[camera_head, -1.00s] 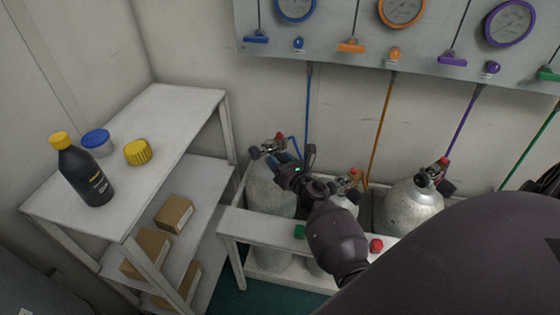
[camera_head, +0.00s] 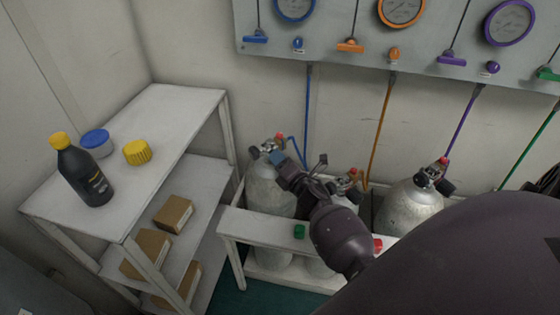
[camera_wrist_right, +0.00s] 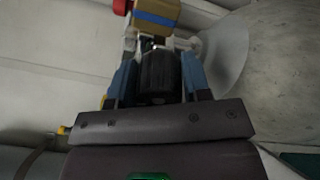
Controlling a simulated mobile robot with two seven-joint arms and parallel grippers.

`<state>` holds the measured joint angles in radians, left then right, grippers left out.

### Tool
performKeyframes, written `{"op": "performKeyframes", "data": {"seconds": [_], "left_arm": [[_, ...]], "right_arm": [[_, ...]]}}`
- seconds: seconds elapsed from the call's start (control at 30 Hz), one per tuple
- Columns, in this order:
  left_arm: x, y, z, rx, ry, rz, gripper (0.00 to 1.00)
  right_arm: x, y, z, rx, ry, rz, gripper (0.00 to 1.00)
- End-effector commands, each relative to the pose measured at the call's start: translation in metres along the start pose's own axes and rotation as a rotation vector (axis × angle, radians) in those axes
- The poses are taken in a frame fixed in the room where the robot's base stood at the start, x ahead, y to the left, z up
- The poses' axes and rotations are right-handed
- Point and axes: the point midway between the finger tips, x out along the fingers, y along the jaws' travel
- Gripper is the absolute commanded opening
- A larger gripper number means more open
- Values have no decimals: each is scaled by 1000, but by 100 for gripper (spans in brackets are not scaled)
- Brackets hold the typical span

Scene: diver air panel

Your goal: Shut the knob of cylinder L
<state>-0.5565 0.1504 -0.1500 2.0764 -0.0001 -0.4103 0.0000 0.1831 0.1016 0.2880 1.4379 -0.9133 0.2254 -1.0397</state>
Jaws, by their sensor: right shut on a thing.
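The leftmost grey cylinder (camera_head: 262,190) stands in the white rack, joined to a blue hose; I take it as cylinder L, though no letter is legible. Its brass valve (camera_wrist_right: 157,14) has a blue band in the wrist view. A black ribbed knob (camera_wrist_right: 158,75) sits below the valve in that view. My right gripper (camera_head: 279,160) reaches the valve top from the lower right, hiding the knob in the head view. In the wrist view its blue fingers (camera_wrist_right: 158,82) are on both sides of the black knob, shut on it. My left gripper is not in view.
Other cylinders stand to the right, one (camera_head: 408,208) with a purple hose. The rack's white front rail (camera_head: 262,226) carries a green cap (camera_head: 299,231) and a red cap (camera_head: 378,245). A white shelf (camera_head: 180,105) stands left. The gauge panel (camera_head: 340,18) hangs above.

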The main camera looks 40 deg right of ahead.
Motion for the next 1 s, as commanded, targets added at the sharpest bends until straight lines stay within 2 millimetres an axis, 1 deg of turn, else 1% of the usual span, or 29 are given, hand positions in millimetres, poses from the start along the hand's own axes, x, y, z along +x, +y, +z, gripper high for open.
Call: {"op": "performKeyframes", "data": {"seconds": [0.4,0.83,1.0], "left_arm": [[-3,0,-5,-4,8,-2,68],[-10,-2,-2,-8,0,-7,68],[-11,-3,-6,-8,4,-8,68]], "right_arm": [[0,0,-1,397,-15,2,20],[0,0,-1,805,-31,5,20],[0,0,-1,967,-38,7,20]]}}
